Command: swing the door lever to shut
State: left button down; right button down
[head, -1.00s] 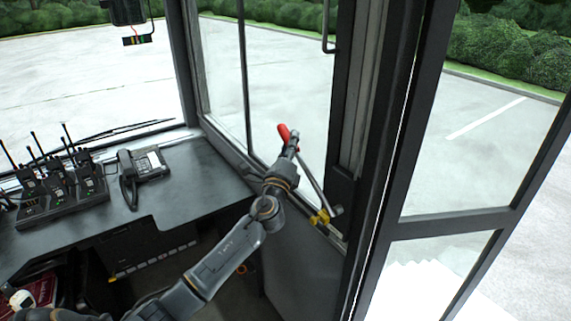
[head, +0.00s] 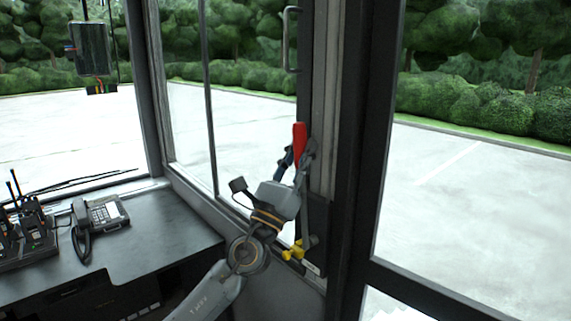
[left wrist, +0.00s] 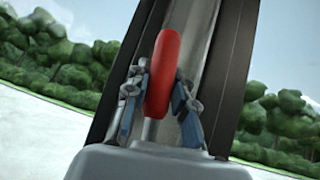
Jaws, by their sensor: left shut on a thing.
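The door lever has a red handle (head: 299,140) and stands nearly upright beside the dark door post. Its base has a yellow piece (head: 295,252) low on the sill. My left gripper (head: 297,160) is shut on the lever just at the lower part of the red handle. In the left wrist view the red handle (left wrist: 164,70) stands between the two blue-padded fingers (left wrist: 160,100), with its grey rod below it. My right gripper is not in view.
A black desk phone (head: 97,222) and several radios in a charger (head: 30,235) sit on the dark counter (head: 165,235) at left. The dark post (head: 353,150) is close to the right of my gripper. A vertical grab handle (head: 287,40) is above.

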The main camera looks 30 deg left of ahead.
pick_arm(q)
jog(key=d+m+h, duration=0.1)
jog(key=s+d+m+h+b, duration=0.1)
jog(key=m+h, duration=0.1)
jog(key=shift+d, duration=0.2)
jog(key=shift+g, duration=0.3)
jog(key=c, duration=1.1)
grip_release()
jog(key=shift+d, duration=0.2)
jog(key=v, duration=1.2)
jog(key=shift+f, duration=0.1)
